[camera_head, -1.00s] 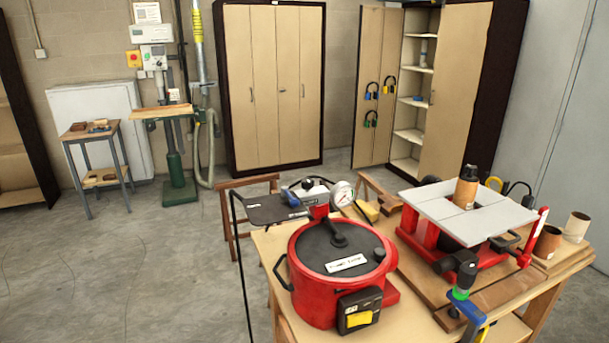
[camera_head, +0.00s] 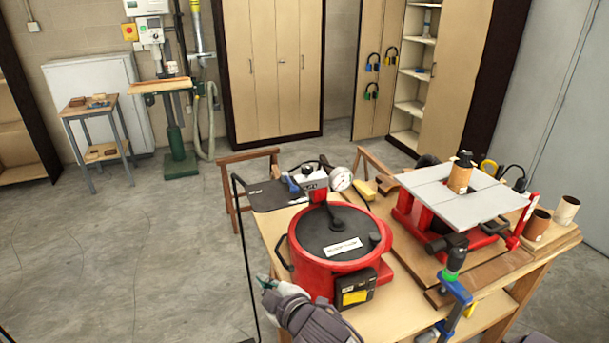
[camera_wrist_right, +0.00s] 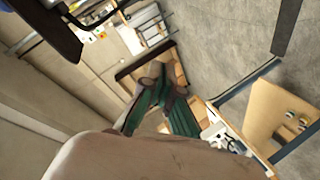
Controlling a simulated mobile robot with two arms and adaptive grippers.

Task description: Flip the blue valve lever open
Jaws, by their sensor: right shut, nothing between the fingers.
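The blue valve lever (camera_head: 291,184) is a small blue piece beside the grey pump head and round gauge, behind the red pot (camera_head: 308,263), in the head view. My right gripper (camera_head: 266,283) is at the front left of the pot, clearly nearer the camera than the lever and apart from it. Its fingers are shut and empty. In the right wrist view the green-padded fingers (camera_wrist_right: 163,84) point away from the camera, with floor and furniture beyond. I cannot make out the lever there for certain. My left gripper is not in view.
A dark plate (camera_head: 270,196) lies beside the lever. The white gauge (camera_head: 340,179) stands to its right. A thin dark upright rod (camera_head: 241,240) stands left of the pot. A grey-topped red machine (camera_head: 465,206) fills the table's right. Open floor lies left.

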